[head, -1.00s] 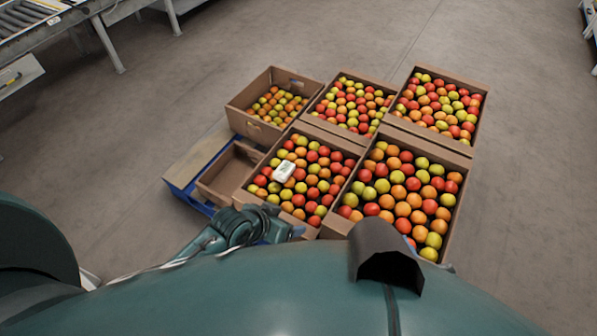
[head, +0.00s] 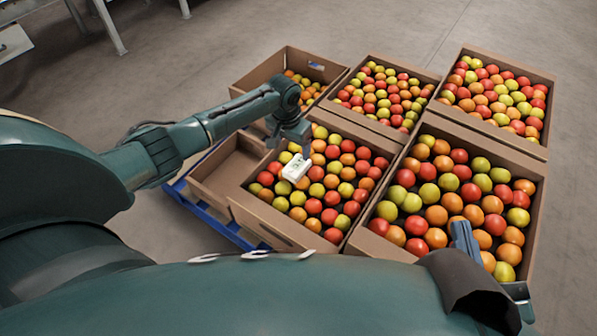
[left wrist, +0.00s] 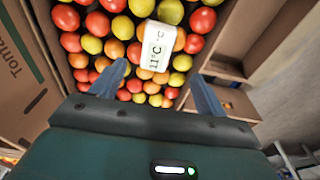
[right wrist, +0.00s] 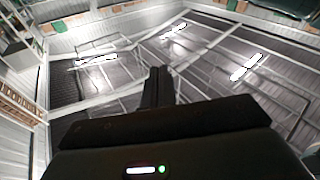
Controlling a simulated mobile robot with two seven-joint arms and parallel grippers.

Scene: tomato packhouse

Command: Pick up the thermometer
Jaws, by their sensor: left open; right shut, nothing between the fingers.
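The thermometer is a small white box (head: 296,168) with a display. It lies on the tomatoes in the front middle cardboard box. In the left wrist view the thermometer (left wrist: 156,46) shows a reading in °C, ahead of and between the fingertips. My left gripper (head: 303,148) is over that box, close to the thermometer; its fingers (left wrist: 160,78) are open and empty. Whether they touch the thermometer I cannot tell. My right gripper (head: 463,236) is in front of the right-hand box; its fingers (right wrist: 158,85) are shut and empty, pointing up at the ceiling.
The front middle box (head: 285,228) has cardboard walls around the tomatoes. An empty-looking box (head: 222,172) stands left of it on a blue pallet (head: 215,222). Other tomato boxes stand behind (head: 398,62) and to the right (head: 540,205). Bare floor lies at the left.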

